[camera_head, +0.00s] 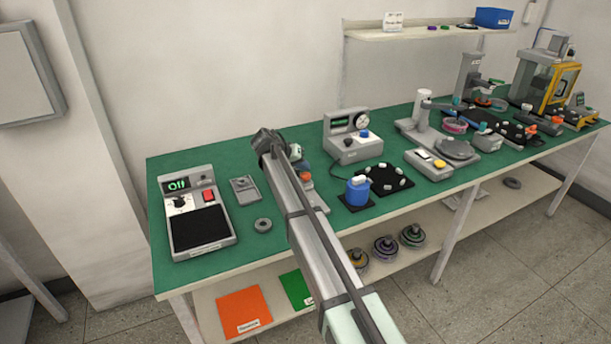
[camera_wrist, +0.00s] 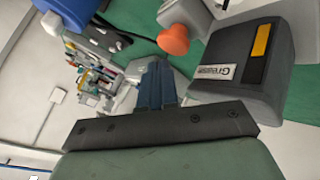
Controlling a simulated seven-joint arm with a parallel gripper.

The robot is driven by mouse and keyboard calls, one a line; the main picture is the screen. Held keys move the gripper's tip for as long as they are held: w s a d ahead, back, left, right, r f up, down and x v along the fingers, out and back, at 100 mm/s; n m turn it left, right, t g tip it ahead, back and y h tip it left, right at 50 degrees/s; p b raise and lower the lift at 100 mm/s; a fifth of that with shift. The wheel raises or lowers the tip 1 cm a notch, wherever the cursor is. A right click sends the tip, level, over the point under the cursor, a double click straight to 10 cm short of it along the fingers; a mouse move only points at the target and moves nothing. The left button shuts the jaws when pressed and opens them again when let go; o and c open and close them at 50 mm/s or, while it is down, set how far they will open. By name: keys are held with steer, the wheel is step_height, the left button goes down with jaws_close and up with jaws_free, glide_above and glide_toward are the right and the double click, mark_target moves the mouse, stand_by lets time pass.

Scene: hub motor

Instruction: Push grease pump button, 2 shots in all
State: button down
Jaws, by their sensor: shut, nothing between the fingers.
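The grease pump stands on the green bench, largely hidden behind my arm in the head view; its orange button (camera_head: 304,176) shows just right of the arm. In the wrist view the dark grey pump body (camera_wrist: 245,65), with a "Grease" label and a yellow strip, is at the right. The orange mushroom-shaped button (camera_wrist: 173,40) is at the upper middle. My gripper (camera_wrist: 155,80) is shut and empty, its fingertips apart from the button in the picture. In the head view my gripper (camera_head: 268,142) is over the bench; its fingertips are hard to make out.
A scale-like device reading "Off" (camera_head: 176,186) and a grey ring (camera_head: 263,225) are left of my arm.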

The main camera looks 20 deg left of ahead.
mark_target(303, 175)
steer(key=shift+f, duration=0.2)
steer(key=shift+f, duration=0.25)
steer(key=shift+f, duration=0.9)
stand_by(1.5)
steer(key=shift+r, duration=1.35)
steer(key=shift+r, duration=2.5)
steer(key=shift+d, duration=0.1)
